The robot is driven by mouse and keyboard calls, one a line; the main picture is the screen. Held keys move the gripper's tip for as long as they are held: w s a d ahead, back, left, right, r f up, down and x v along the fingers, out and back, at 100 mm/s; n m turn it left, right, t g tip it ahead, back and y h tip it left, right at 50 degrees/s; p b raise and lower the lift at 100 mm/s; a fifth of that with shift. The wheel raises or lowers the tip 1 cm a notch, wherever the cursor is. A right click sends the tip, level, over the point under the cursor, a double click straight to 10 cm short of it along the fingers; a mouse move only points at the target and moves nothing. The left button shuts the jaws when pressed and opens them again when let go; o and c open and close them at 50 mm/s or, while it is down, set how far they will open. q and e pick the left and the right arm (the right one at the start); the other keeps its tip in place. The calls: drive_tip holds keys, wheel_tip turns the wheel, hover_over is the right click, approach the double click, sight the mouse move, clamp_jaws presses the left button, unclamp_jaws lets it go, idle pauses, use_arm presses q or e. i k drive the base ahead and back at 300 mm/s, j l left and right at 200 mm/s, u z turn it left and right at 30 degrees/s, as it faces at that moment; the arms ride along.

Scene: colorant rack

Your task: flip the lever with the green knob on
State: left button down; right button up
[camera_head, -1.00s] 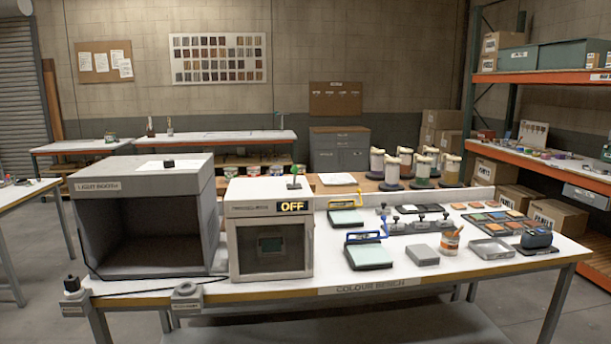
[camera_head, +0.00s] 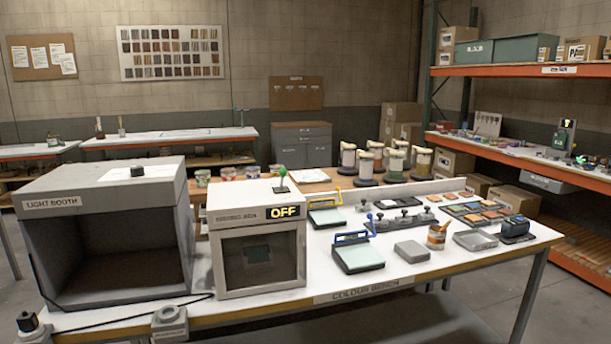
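The lever with the green knob (camera_head: 281,172) stands on top of a small light-grey box (camera_head: 240,222) with a dark window in its front. The lever looks close to upright, with the knob at its top. A black sign on the box (camera_head: 285,212) reads OFF in yellow letters. Neither of my grippers shows in the head view.
A large grey light booth (camera_head: 110,200) stands left of the box. Right of it on the colour bench (camera_head: 365,291) are blue- and yellow-handled devices (camera_head: 358,257), a grey block (camera_head: 412,251) and trays. Lidded jars (camera_head: 365,165) stand behind.

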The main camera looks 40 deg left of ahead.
sight(283, 171)
drive_tip(key=k+j, duration=0.1)
drive_tip(key=j, duration=0.4)
drive_tip(key=j+z, duration=0.15)
drive_tip(key=j, duration=0.35)
drive_tip(key=k+j, duration=0.15)
drive_tip(key=j, duration=0.3)
